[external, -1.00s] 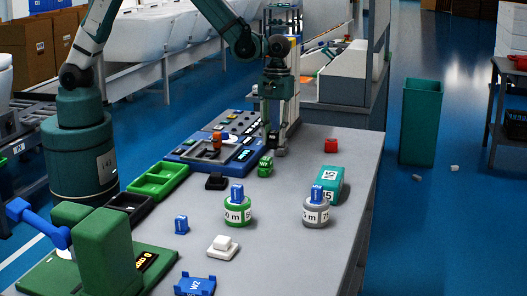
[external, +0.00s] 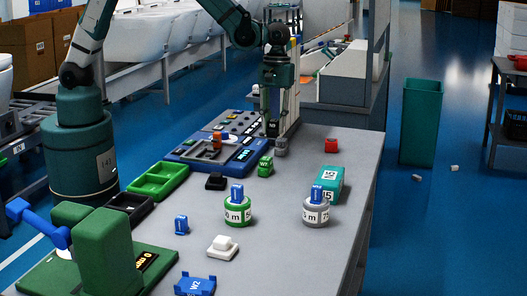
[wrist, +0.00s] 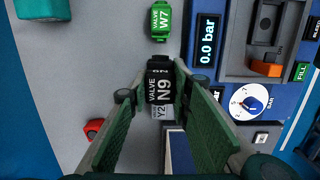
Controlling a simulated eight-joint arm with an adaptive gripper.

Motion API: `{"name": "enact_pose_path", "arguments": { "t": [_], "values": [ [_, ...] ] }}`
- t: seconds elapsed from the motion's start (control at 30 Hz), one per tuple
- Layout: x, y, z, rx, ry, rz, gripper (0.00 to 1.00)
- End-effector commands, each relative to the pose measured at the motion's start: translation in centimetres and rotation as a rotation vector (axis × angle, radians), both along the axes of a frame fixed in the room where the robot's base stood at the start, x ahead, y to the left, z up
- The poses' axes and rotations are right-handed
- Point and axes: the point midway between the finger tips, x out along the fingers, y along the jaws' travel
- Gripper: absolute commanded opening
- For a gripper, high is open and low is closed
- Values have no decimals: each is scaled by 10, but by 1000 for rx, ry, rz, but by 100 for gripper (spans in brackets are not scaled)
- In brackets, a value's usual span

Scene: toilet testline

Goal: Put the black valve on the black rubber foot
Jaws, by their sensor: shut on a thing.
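My gripper (external: 272,122) is at the far end of the grey table, beside the blue test panel. In the wrist view its green fingers (wrist: 163,100) are closed on the black valve (wrist: 158,84), marked N9. A grey piece marked Y2 shows just below the valve in that view; I cannot tell whether it is attached. In the external view the valve is too small to make out clearly. A small black block on a base (external: 216,181), which looks like the black rubber foot, sits on the table nearer the camera, left of the green valve (external: 265,166).
The blue panel (external: 190,160) and green tray (external: 158,181) line the table's left side. Green and grey round gauges (external: 238,212), a teal box (external: 329,183), a red piece (external: 331,145) and a white foot (external: 222,247) stand on the table. The right front is clear.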

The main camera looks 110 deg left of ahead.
Motion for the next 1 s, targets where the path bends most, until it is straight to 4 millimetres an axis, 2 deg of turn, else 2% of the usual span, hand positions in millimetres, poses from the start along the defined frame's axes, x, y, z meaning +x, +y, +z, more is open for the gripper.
{"name": "enact_pose_path", "arguments": {
  "t": [0.17, 0.37, 0.67, 1.0],
  "values": [
    [-1, -3, 1, 0, 0, -1, 7],
    [-6, -22, 5, 0, 0, -2, 7],
    [-29, -86, 18, 1, 0, -5, 7],
    [-70, -168, 33, 1, -1, -5, 7]
  ]
}}
